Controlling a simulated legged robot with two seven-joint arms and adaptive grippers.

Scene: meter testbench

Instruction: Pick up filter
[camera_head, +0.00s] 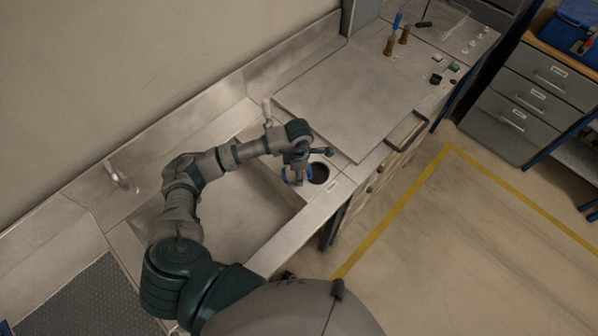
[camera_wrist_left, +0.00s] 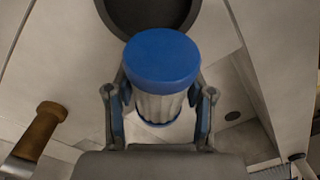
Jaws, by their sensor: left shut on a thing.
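The filter (camera_wrist_left: 161,62) has a blue cap and a pale ribbed body. In the left wrist view it stands between my two fingers, below the dark round hole. My left gripper (camera_wrist_left: 160,103) is shut on the filter's body. In the head view my left gripper (camera_head: 296,174) is beside the dark round hole (camera_head: 318,173) in the steel bench, just left of it. There the filter is mostly hidden and only bits of blue show. My right gripper is not in view.
A steel sink basin (camera_head: 240,215) lies left of the hole. A flat steel lid (camera_head: 350,95) with a black handle (camera_head: 407,131) is behind. Brown-handled valves (camera_head: 389,45) stand at the back. A drawer cabinet (camera_head: 530,90) is at right, with clear floor before it.

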